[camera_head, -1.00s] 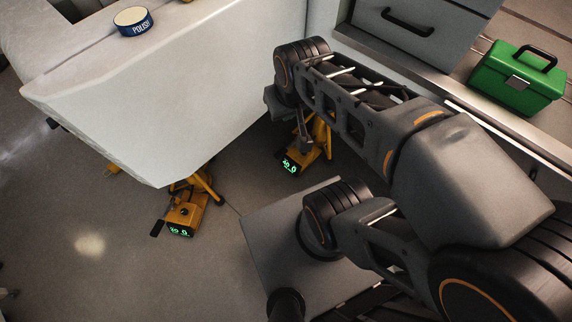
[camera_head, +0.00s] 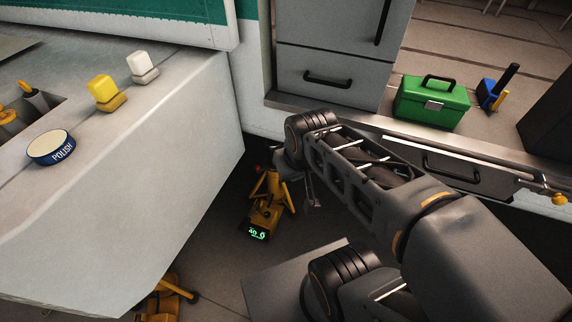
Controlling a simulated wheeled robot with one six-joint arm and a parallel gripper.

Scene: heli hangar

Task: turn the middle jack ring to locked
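A yellow jack (camera_head: 262,213) with a lit green display stands on the floor beside the right end of the big pale grey panel (camera_head: 170,185). A second yellow jack (camera_head: 166,298) is partly hidden under the panel at the lower left. I cannot tell which jack is the middle one, and no ring or its setting can be made out. My gripper (camera_head: 312,202) points down just right of the nearer-to-centre jack and looks apart from it. It is small and dark, and whether its fingers are open or shut is unclear.
The panel bears a polish tin (camera_head: 51,147), a yellow block (camera_head: 102,88) and a white block (camera_head: 142,64). A green toolbox (camera_head: 433,102) sits on the counter at right, beside grey drawers (camera_head: 330,77). Some floor (camera_head: 215,255) is clear between the jacks.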

